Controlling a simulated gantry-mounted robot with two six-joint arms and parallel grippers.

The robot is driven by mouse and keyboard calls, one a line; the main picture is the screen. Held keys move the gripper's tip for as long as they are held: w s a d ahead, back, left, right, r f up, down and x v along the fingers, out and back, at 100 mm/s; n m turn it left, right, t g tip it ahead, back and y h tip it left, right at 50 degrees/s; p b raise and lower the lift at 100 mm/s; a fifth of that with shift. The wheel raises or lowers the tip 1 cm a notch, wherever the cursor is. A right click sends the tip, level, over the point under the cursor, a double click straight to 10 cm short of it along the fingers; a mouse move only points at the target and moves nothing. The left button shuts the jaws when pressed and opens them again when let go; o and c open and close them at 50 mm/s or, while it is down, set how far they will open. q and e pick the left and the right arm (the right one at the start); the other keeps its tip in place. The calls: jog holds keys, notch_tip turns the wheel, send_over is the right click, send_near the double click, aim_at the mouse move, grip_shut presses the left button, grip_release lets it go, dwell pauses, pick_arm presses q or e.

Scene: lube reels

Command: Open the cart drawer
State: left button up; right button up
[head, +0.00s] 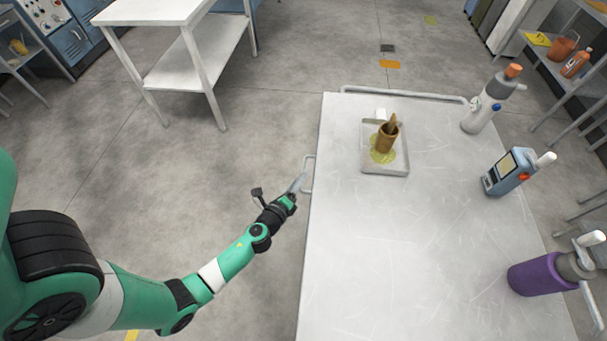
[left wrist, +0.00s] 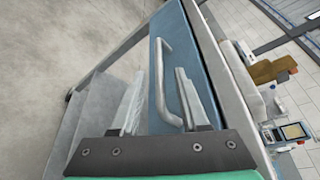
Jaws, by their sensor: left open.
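The cart (head: 350,235) has a pale scratched top and fills the right middle of the head view. Its drawer handle (head: 308,174) sticks out from the cart's left side. In the left wrist view the drawer front (left wrist: 190,60) is blue, and the grey bar handle (left wrist: 160,80) stands out from it. My left gripper (head: 299,183) is beside the handle. It is open, and in the left wrist view its fingers (left wrist: 158,100) lie on either side of the handle's lower part. The drawer looks shut. My right gripper is not in view.
On the cart top are a tray (head: 402,168) with a brown cup (head: 386,138), a grey bottle (head: 481,112), a blue handheld device (head: 508,172) and a purple canister (head: 540,277). A white table (head: 170,65) stands at the back left. The floor left of the cart is clear.

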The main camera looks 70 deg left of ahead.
pick_arm(q)
jog(key=x, duration=0.4)
jog(key=shift+f+b, duration=0.1)
jog(key=shift+b, duration=0.25)
grip_shut()
dwell(1.0)
